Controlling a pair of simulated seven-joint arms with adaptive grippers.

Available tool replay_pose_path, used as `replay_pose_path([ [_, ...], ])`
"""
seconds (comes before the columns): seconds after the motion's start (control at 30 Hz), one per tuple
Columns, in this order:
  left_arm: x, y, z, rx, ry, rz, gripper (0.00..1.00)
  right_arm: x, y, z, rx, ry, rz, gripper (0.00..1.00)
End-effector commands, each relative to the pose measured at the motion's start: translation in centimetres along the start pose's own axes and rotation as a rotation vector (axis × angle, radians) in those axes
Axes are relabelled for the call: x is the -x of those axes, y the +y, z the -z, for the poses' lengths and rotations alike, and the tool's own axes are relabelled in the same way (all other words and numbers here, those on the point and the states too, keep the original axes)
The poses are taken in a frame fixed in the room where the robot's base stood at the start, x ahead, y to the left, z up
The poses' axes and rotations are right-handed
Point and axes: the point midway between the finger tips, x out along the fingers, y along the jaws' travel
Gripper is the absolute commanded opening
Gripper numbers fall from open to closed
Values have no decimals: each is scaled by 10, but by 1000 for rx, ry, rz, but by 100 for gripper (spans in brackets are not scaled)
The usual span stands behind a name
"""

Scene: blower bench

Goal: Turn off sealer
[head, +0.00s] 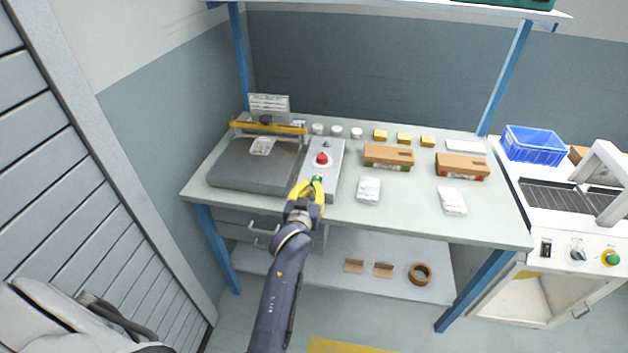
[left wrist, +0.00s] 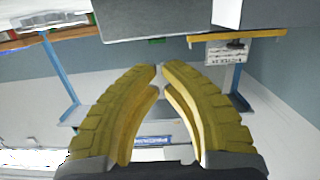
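The sealer (head: 254,165) is a grey machine with a yellow bar (head: 266,127) at the left end of the bench. Its light grey control box (head: 330,160) bears a red knob (head: 321,158) on top and a green button (head: 317,179) nearer the front. My left gripper (head: 315,182) is at the front of the box, close by the green button; I cannot tell whether they touch. In the left wrist view the yellow fingers (left wrist: 159,69) meet almost at their tips with nothing between them. A bit of green (left wrist: 157,41) shows just beyond the tips. My right gripper is not in view.
A lower shelf holds a tape roll (head: 419,274). A white machine with a blue crate (head: 534,144) stands right of the bench.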

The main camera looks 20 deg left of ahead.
Motion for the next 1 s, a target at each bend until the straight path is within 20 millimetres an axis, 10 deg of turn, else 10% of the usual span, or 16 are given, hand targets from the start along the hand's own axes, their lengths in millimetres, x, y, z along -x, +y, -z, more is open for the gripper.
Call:
replay_pose_path([
  [1.0, 43, -3, -9, -32, -27, 1, 0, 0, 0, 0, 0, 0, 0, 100],
])
